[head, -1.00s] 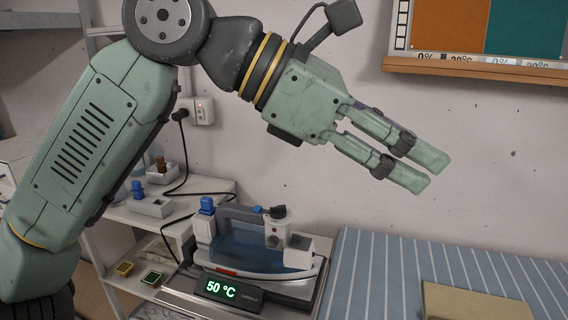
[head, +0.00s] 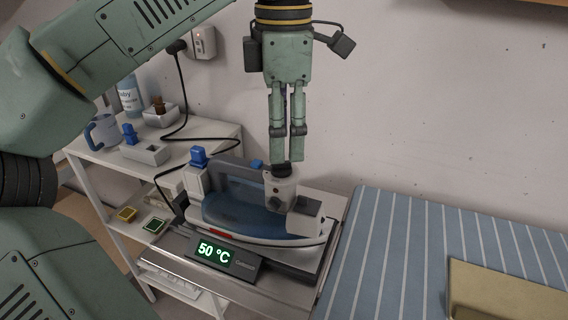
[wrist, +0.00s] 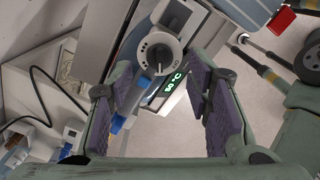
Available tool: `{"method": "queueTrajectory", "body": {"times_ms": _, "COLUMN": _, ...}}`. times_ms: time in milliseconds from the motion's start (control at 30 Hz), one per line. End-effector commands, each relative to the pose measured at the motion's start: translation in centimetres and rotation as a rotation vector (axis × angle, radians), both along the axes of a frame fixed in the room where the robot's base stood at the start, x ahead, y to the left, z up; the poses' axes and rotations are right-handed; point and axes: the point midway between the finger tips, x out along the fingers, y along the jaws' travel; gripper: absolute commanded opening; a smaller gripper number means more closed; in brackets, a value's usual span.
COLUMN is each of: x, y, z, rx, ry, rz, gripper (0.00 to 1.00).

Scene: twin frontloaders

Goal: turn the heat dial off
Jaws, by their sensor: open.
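The heat dial (head: 282,170) is a dark round knob on top of the light housing of a blue and white iron (head: 250,213). A display (head: 214,253) below the iron reads 50 °C in green.
A striped blue ironing surface (head: 400,250) lies to the right, with a tan folded item (head: 505,290) on it. A white shelf (head: 110,170) on the left holds a mug (head: 103,132) and switch boxes. A black cord runs from the wall outlet (head: 203,42).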

Motion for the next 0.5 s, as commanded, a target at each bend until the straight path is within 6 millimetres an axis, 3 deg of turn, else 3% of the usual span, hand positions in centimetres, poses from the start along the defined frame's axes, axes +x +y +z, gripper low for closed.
{"method": "queueTrajectory", "body": {"times_ms": 200, "x": 0.0, "y": -0.1, "z": -3.0, "rx": -0.002, "ry": 0.000, "rz": -0.003, "gripper": 0.45}}
{"method": "queueTrajectory", "body": {"times_ms": 500, "x": 0.0, "y": -0.1, "z": -3.9, "rx": -0.002, "ry": -0.002, "rz": 0.000, "gripper": 0.45}}
